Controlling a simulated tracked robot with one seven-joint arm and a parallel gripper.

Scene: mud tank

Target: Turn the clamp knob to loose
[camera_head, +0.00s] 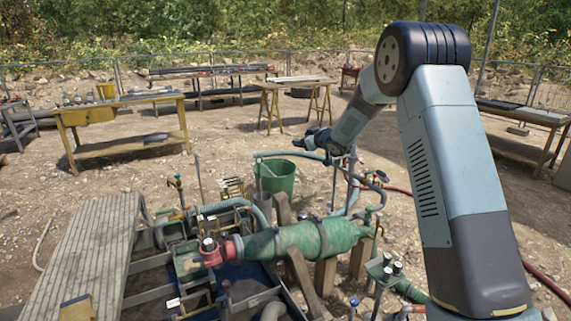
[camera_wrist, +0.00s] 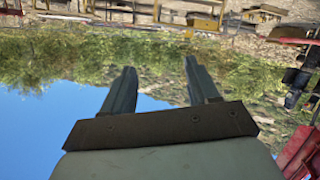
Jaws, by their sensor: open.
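My gripper (camera_head: 303,142) is at the end of my raised arm, above and behind the green bucket, empty and apart from everything. In the wrist view its two fingers (camera_wrist: 159,66) stand wide apart with only background between them. A green cylindrical body (camera_head: 305,239) lies across wooden supports, with a red fitting (camera_head: 228,250) at its left end. A small dark-and-pale knob (camera_head: 208,244) shows by that fitting. Several other small knobs and valves stand around; I cannot tell for sure which is the clamp knob or how it is turned. The wrist view shows none of the rig clearly.
A green bucket (camera_head: 276,178) stands behind the rig. Hoses, upright rods and small valve posts (camera_head: 383,269) crowd the space around it. A ridged walkway (camera_head: 82,258) lies at left. A yellow workbench (camera_head: 125,123) and trestles (camera_head: 290,100) stand farther back on open gravel.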

